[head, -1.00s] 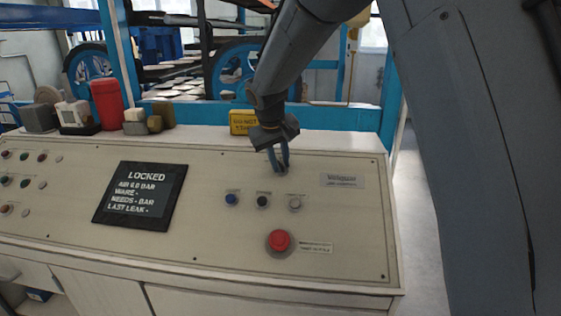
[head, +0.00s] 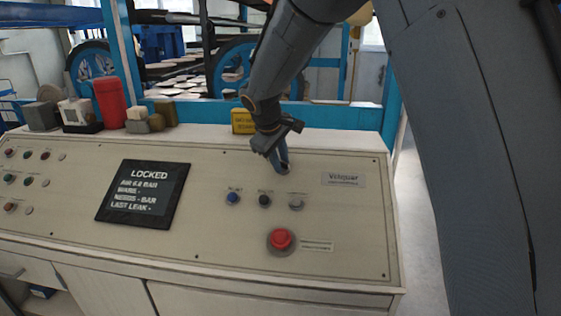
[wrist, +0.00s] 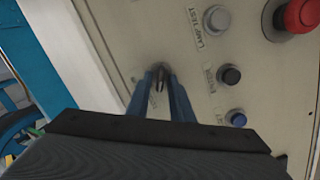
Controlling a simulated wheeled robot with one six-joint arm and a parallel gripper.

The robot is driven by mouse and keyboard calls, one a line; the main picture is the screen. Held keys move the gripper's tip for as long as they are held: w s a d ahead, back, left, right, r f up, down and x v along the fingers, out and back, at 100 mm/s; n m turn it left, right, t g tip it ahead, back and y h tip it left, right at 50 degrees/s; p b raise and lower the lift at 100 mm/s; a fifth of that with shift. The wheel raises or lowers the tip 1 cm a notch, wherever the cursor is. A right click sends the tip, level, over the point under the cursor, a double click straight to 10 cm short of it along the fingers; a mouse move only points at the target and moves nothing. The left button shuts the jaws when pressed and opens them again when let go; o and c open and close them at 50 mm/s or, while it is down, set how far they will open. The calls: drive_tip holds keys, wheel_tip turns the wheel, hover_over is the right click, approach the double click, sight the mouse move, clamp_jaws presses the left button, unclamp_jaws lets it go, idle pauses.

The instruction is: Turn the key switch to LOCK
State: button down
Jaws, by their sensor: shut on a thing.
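The key switch (wrist: 156,72) sits on the slanted cream panel, at the fingertips in the wrist view. Its base (head: 284,171) shows just below the fingers in the head view. My gripper (head: 280,160) points down at the panel with its blue fingers shut on the key. In the wrist view the fingers (wrist: 161,84) stand on either side of the dark key and hide part of it. The key's exact angle and any position marks cannot be read. The black display (head: 143,191) on the panel reads LOCKED at the top.
Blue (head: 233,198), black (head: 264,200) and grey (head: 296,203) buttons lie just below the switch. A large red mushroom button (head: 281,239) stands below them. A yellow sign block (head: 243,122) stands behind the panel. Several small buttons are at the far left.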

drive_tip(key=c, duration=1.9)
unclamp_jaws()
drive_tip(key=shift+o, duration=0.2)
drive_tip(key=b+v, duration=0.2)
drive_tip(key=v, duration=0.5)
drive_tip(key=shift+s+r, duration=0.25)
drive_tip(key=shift+r, duration=0.1)
drive_tip(key=shift+a, duration=0.1)
drive_tip(key=s+d+f+m+g, duration=0.1)
drive_tip(key=s+d+f+m, duration=0.2)
drive_tip(key=s, duration=0.6)
drive_tip(key=s+d+f+m+g+y, duration=0.1)
drive_tip(key=s+d+f+m, duration=0.2)
drive_tip(key=s+d+f, duration=0.4)
drive_tip(key=s+d+f+m+g+y, duration=0.1)
drive_tip(key=s+d+f+m, duration=0.2)
drive_tip(key=s, duration=0.9)
drive_tip(key=d+f, duration=0.3)
drive_tip(key=f, duration=0.1)
drive_tip(key=shift+s+m+g, duration=0.3)
